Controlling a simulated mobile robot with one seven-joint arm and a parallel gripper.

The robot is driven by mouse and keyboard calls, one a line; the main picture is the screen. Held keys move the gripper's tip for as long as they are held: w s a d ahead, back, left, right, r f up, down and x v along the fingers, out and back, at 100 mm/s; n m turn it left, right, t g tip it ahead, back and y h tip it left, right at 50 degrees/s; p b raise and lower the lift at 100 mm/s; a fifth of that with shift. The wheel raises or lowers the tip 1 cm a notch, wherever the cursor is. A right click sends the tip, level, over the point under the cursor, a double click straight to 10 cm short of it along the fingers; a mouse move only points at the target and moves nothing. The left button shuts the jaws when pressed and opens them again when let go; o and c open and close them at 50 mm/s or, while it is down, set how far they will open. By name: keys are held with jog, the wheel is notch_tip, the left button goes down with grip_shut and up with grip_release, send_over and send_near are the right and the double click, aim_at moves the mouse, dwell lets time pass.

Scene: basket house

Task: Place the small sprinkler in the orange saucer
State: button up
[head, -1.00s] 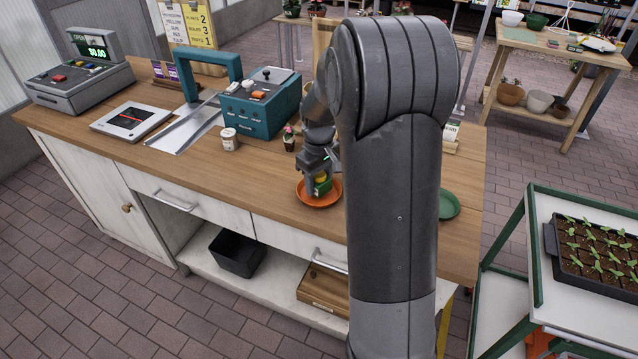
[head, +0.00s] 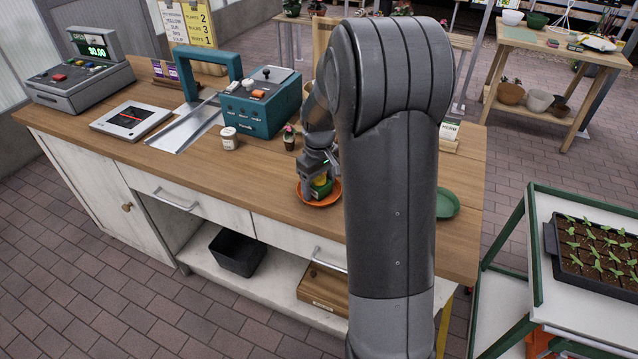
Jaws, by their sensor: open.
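The orange saucer (head: 331,202) lies on the wooden counter near its front edge, partly hidden by my arm. A small green and yellow object (head: 321,184), which looks like the small sprinkler, is in or just over the saucer. My gripper (head: 320,178) is directly above the saucer, with its fingers around or beside this object. The gripper is open. It is too small to tell whether the fingers touch the object.
A small potted cactus (head: 289,138) and a white jar (head: 228,138) stand behind and left of the saucer. A teal machine (head: 262,105) is further back. A green saucer (head: 447,205) lies right of my arm. The counter (head: 215,180) front left of the saucer is clear.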

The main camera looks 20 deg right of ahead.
notch_tip(320, 180, up, 12)
jog(key=shift+r, duration=0.1)
jog(key=s+a+r+m+t, duration=0.1)
jog(key=s+a+r, duration=0.25)
jog(key=s, duration=0.25)
jog(key=s+a+r+m+t, duration=0.1)
jog(key=s+a+r+t, duration=0.1)
jog(key=s+r, duration=0.35)
jog(key=s+a+f+m+t, duration=0.1)
jog(key=s+a, duration=0.1)
jog(key=s, duration=0.5)
jog(key=s+a+f+m+t, duration=0.1)
jog(key=s+a+f, duration=0.1)
jog(key=s, duration=0.5)
jog(key=shift+s+m+t, duration=0.15)
jog(key=shift+m+t, duration=0.15)
jog(key=shift+o, duration=0.2)
